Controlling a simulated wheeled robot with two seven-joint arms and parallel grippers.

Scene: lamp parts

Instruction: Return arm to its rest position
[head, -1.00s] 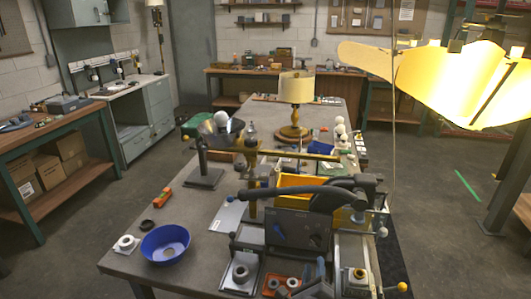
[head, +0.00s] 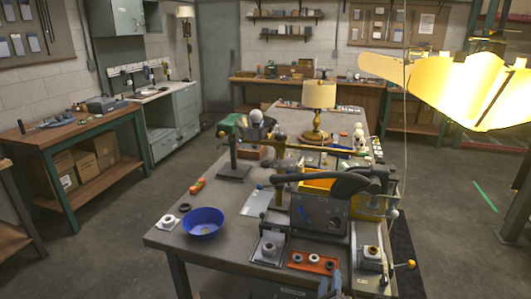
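A grey machine (head: 320,212) stands on the workbench, with a long dark lever arm (head: 350,182) lying nearly level across its top. A brass rod (head: 305,146) runs across behind it. What seems to be my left gripper (head: 330,287) shows as two small grey-blue prongs at the bottom edge, in front of the machine and apart from the lever. Most of it is cut off, and I cannot tell if it is open. My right gripper is not in view. A table lamp (head: 319,97) with a cream shade stands farther back on the bench.
A blue bowl (head: 203,223) and an orange block (head: 197,186) lie on the bench's left side. A bright yellow shade (head: 455,90) fills the upper right. Wooden side benches (head: 75,128) stand at the left. Floor is clear left of the main bench.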

